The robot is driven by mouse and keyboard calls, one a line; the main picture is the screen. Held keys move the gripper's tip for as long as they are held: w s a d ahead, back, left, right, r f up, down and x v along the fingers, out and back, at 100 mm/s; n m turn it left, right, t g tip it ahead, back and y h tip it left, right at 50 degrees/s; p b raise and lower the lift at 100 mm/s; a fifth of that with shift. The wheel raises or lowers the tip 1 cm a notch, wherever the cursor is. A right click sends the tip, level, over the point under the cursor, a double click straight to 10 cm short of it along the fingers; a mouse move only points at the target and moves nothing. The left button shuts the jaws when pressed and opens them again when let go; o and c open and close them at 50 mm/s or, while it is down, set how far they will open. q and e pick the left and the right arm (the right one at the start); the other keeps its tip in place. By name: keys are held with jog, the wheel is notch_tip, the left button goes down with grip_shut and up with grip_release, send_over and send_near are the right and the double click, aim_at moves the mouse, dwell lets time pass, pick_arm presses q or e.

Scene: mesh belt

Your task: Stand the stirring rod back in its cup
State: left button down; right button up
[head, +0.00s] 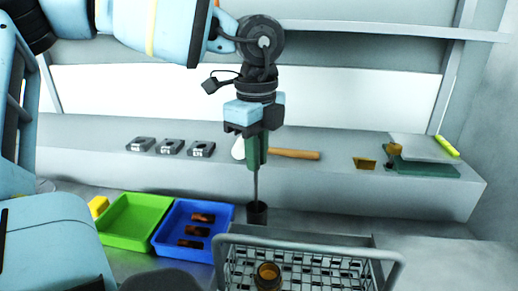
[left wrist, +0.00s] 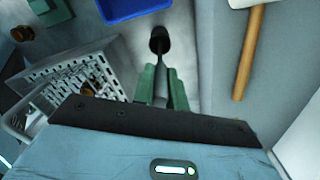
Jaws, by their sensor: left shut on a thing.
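My left gripper (head: 256,165) hangs pointing down above the dark cup (head: 257,213), its green fingers shut on the thin grey stirring rod (head: 256,186). The rod stands about upright between the fingers, and its lower end meets the cup's mouth in the head view. In the left wrist view the rod (left wrist: 161,76) runs from between the fingertips (left wrist: 163,88) to the cup (left wrist: 159,40). How deep its tip sits in the cup is hidden. My right gripper is out of view.
A grey mesh basket (head: 226,262) holding a brown bottle (head: 268,276) stands in front of the cup. A blue tray (head: 160,240) and green tray (head: 128,225) lie to the left. A mallet (head: 295,154) lies on the ledge behind the gripper.

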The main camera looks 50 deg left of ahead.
pick_arm(q)
jog(key=shift+f+b, duration=0.65)
jog(key=shift+f, duration=0.45)
jog(key=c, duration=1.3)
grip_release()
jog(key=shift+c, duration=0.2)
jog(key=shift+r, duration=3.9)
jog(key=shift+s+f, duration=0.1)
